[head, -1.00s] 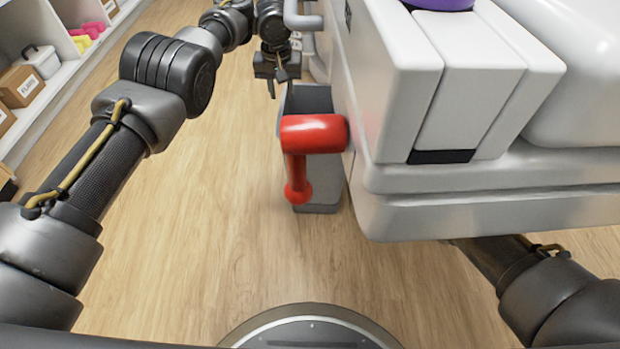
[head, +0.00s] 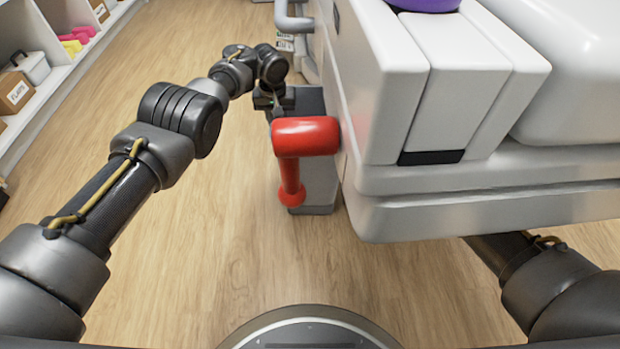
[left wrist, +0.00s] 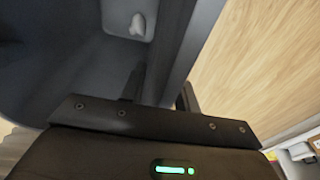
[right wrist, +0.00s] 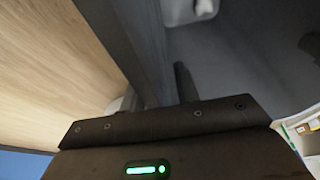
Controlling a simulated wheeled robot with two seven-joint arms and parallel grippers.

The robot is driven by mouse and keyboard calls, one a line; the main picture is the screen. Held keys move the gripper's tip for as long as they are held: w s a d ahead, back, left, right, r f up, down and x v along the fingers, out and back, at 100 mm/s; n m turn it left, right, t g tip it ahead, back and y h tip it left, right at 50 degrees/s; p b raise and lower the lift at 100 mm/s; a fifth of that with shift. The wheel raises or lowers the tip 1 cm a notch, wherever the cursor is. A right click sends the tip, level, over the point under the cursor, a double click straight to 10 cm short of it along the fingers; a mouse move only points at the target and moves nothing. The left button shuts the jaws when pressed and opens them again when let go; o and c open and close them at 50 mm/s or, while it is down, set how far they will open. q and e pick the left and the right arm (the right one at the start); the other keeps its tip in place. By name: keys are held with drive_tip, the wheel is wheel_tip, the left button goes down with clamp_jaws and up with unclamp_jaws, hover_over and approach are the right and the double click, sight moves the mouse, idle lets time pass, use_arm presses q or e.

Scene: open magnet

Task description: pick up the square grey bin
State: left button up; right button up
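The square grey bin (head: 319,180) stands on the floor against the white machine, partly hidden by a red T-shaped part in the head view. My left gripper (head: 275,104) is at the bin's far left rim. In the left wrist view, its fingers (left wrist: 160,92) are apart, one inside the bin (left wrist: 60,75) and one outside, with the wall between them. In the right wrist view, my right gripper (right wrist: 160,92) also has its fingers apart astride a bin wall (right wrist: 122,35). The right gripper is hidden behind the machine in the head view. A pale object (left wrist: 138,24) shows inside the bin.
The large white machine (head: 480,190) fills the right side, over my right arm. The red part (head: 306,137) overhangs the bin's near side. Shelves (head: 50,75) with boxes line the far left. The wooden floor between shelves and bin is clear.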

use_arm(q)
drive_tip(key=shift+f, duration=0.35)
use_arm(e)
drive_tip(key=shift+f, duration=0.2)
use_arm(q)
clamp_jaws()
use_arm(e)
clamp_jaws()
use_arm(q)
drive_tip(key=shift+d, duration=0.15)
use_arm(e)
drive_tip(key=shift+a, duration=0.1)
